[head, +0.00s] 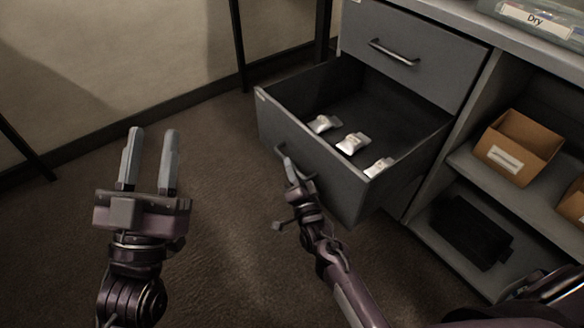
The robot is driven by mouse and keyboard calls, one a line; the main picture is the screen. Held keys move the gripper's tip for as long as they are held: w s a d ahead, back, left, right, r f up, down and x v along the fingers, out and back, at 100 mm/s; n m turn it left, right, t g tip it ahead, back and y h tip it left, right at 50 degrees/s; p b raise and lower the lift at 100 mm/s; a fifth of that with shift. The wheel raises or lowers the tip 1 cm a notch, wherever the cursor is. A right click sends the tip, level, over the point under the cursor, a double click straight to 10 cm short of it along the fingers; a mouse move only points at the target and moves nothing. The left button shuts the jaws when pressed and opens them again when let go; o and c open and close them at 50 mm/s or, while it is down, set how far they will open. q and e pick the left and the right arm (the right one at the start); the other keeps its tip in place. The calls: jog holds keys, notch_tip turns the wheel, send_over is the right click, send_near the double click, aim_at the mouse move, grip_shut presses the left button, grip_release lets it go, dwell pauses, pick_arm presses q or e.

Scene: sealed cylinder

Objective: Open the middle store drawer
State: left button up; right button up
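The middle store drawer (335,172) is grey and stands pulled far out of the cabinet, its inside in view. Three small white packets lie in it: one at the left (323,124), one in the middle (351,143) and one at the right (379,167). My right gripper (289,166) is at the handle (281,150) on the drawer's front and appears shut on it; the fingers hide part of the handle. My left gripper (152,135) is open and empty over the floor, left of the drawer and apart from it.
A shut upper drawer (410,50) with a bar handle is above. To the right, shelves hold cardboard boxes (517,147) and a dark flat item (470,232). A clear bin labelled "Dry" (535,20) stands on top. The carpet (215,150) at left is clear.

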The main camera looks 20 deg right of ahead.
jog(key=o, duration=0.4)
